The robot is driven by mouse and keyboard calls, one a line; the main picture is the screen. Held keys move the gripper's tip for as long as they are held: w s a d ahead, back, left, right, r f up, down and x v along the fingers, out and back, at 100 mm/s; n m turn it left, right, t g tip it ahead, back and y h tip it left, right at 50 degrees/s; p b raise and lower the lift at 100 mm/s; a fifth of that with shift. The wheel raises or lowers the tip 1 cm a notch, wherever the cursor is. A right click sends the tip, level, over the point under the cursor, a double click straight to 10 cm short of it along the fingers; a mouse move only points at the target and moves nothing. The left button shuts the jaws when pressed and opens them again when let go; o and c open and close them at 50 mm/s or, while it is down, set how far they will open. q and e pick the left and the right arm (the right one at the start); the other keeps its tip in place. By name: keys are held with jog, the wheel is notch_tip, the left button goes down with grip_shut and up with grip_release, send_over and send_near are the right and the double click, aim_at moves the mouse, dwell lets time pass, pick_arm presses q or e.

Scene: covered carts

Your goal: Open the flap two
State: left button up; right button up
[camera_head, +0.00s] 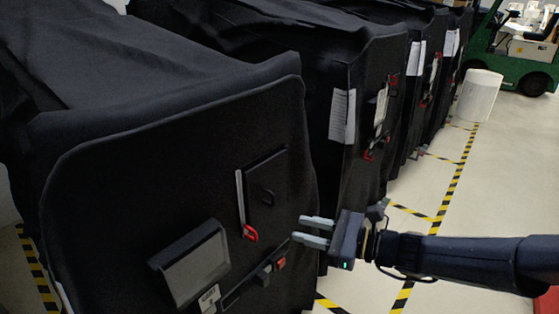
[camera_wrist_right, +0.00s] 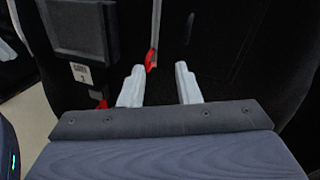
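The front of the nearest black covered cart (camera_head: 110,210) fills the left of the head view. It carries a dark rectangular flap (camera_head: 266,180) with a pale vertical strip (camera_head: 241,197) and a red hook (camera_head: 250,234) at its lower end. The red hook also shows in the wrist view (camera_wrist_right: 151,60). A tag reading 2 (camera_wrist_right: 83,73) sits under a grey panel. My right gripper (camera_head: 298,229) is open and empty, right of the red hook. In the wrist view the hook appears close to the left fingertip; contact cannot be told. My left gripper is not in view.
A grey panel (camera_head: 192,263) and a bar with a red end (camera_head: 253,282) are on the same cart front. More covered carts (camera_head: 370,110) stand behind. A white bin (camera_head: 479,95) and a green vehicle (camera_head: 517,50) are farther back. Open floor lies right.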

jog(key=w+a+r+m+t, duration=0.1)
jog(key=w+a+r+m, duration=0.1)
jog(key=w+a, duration=0.3)
jog(key=shift+w+a+m+t+p, duration=0.35)
jog(key=shift+w+m, duration=0.15)
jog(key=shift+w, duration=0.6)
grip_shut()
